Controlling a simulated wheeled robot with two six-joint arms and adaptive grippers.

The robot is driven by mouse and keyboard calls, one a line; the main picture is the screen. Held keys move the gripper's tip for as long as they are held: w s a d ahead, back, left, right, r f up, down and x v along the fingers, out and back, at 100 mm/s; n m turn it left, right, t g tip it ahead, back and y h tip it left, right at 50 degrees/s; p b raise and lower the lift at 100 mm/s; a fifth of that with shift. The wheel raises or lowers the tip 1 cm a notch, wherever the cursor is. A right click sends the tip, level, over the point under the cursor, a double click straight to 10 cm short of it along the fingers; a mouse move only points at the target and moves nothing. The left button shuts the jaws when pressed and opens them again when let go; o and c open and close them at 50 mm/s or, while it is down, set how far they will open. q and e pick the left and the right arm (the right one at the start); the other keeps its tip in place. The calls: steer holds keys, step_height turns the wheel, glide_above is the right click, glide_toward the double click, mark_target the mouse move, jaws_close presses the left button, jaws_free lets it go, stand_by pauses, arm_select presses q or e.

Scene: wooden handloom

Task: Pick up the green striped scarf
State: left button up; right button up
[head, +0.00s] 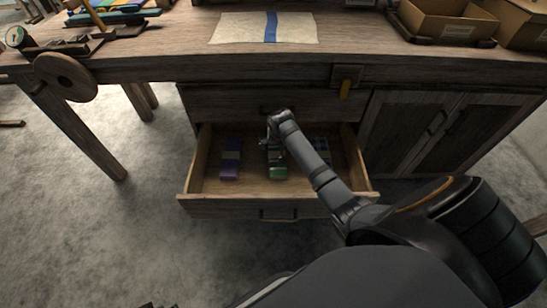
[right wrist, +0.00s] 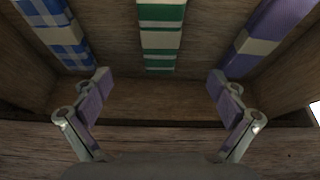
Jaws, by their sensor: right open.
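The green striped scarf (head: 277,173) lies folded in the open drawer, between two other scarves. In the right wrist view its green and white bands (right wrist: 161,38) run across it, and its near end lies ahead of the gap between my fingers. My right gripper (right wrist: 158,78) is open and empty, its fingers spread to either side of the scarf's line. In the head view my right gripper (head: 273,143) is above the drawer and hides part of the green striped scarf.
The wooden drawer (head: 268,207) has raised walls around the scarves. A purple scarf (head: 230,158) lies left, a blue checked scarf (head: 321,148) right. The loom table (head: 180,45) overhangs behind, holding a cloth with a blue stripe (head: 270,27) and cardboard boxes (head: 447,20).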

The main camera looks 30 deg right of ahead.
step_height(320, 180, down, 3)
steer(key=b, duration=0.4)
glide_above(276, 160)
steer(key=f, duration=0.3)
steer(key=shift+s+f, duration=0.2)
steer(key=shift+f, duration=0.2)
arm_select(q)
steer(key=shift+w+d+r+t+h, duration=0.25)
steer(key=shift+w+d+r+t, duration=0.15)
steer(key=shift+d+t, duration=0.15)
steer(key=shift+w+d+r+t+h, duration=0.25)
steer(key=shift+w+d+r+t, duration=0.2)
steer(key=shift+d, duration=0.2)
arm_select(e)
steer(key=shift+w+d+f, duration=0.15)
steer(key=shift+w+f, duration=0.1)
steer(key=shift+f, duration=0.15)
